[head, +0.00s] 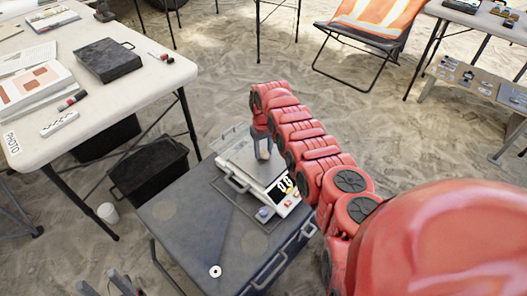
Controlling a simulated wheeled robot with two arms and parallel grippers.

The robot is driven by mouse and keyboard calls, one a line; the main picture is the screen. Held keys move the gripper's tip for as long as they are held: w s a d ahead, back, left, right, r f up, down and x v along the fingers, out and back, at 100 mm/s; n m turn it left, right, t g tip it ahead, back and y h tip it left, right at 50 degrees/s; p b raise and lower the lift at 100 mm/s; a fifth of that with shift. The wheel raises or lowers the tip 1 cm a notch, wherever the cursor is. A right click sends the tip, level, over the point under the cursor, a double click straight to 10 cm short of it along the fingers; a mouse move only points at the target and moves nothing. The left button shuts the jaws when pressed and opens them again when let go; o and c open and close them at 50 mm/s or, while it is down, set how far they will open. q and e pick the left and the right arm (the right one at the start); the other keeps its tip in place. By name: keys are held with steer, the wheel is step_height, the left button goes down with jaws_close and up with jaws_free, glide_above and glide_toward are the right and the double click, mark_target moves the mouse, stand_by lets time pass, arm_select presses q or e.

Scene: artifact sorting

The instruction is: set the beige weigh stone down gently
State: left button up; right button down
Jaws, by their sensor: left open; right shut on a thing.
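My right gripper (263,148) reaches in on the red arm and points down over the scale (286,206). It is shut on the small beige weigh stone (264,155), which is mostly hidden between the fingers. The stone is at or just above the scale's grey plate; I cannot tell if it touches. The scale has a white body with a lit display on its near right side. My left gripper (104,284) shows only in part at the bottom left edge, open and away from the scale.
The scale stands on a dark grey case (185,219) with bare room at its left and a white ring (215,271) near its front. A white table (110,93) with papers and a black box (106,60) is at the left. A black crate (150,172) sits between them.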

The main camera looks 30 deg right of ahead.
steer(key=shift+f, duration=0.25)
steer(key=shift+c, duration=1.8)
jaws_free()
steer(key=shift+r, duration=0.1)
steer(key=shift+r, duration=0.1)
